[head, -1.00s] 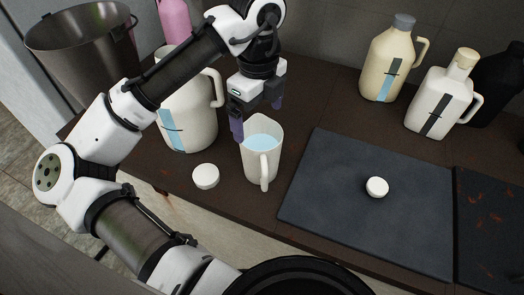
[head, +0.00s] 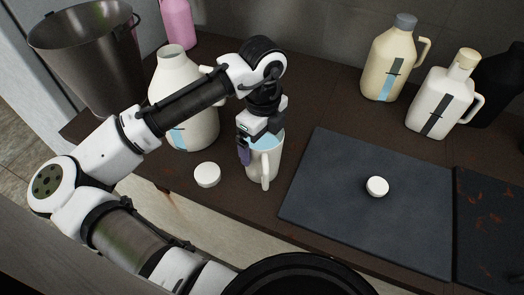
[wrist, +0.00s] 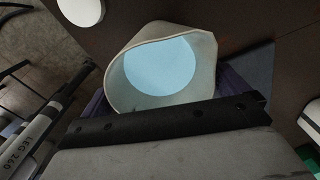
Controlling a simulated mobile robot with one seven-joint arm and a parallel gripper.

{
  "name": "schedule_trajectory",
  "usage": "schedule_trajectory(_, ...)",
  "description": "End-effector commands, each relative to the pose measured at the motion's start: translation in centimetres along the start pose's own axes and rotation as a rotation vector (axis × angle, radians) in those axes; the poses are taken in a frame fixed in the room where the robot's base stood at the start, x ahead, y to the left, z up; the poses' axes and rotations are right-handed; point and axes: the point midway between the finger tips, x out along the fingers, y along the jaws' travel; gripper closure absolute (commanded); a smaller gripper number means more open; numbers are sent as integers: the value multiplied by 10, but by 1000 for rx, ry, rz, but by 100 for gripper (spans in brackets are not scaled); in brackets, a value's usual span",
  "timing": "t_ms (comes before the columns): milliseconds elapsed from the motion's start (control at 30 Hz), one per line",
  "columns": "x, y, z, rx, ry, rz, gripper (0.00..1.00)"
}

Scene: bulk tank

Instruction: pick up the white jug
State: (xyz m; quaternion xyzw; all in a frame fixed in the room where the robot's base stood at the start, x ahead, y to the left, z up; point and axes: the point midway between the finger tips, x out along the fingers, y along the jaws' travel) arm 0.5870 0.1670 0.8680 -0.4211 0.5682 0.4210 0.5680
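The white jug (head: 262,165) is an open pitcher with a handle towards the camera and pale blue liquid inside. It stands upright near the table's front edge. My gripper (head: 262,143) is over its top, with a purple finger down along its left side; the other finger is mostly hidden in the head view. In the wrist view the jug's mouth (wrist: 207,52) lies between the two purple fingers, one at each side. The fingers are apart; whether they touch the wall is not clear.
A white cap (head: 207,175) lies just left of the jug, with a large white bottle (head: 192,125) behind it. A dark mat (head: 350,225) with another white cap (head: 377,187) lies to the right. Capped bottles (head: 440,100) stand at the back right; a metal bucket (head: 90,60) is far left.

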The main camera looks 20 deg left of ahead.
Motion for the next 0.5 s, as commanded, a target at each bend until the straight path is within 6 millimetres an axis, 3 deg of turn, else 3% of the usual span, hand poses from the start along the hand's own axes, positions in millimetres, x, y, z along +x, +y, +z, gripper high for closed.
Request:
schedule_trajectory(67, 0, 0, 0, 0, 0, 0, 12)
schedule_trajectory(400, 0, 0, 0, 0, 0, 0, 56)
schedule_trajectory(500, -1, 0, 0, -1, -1, -2, 57)
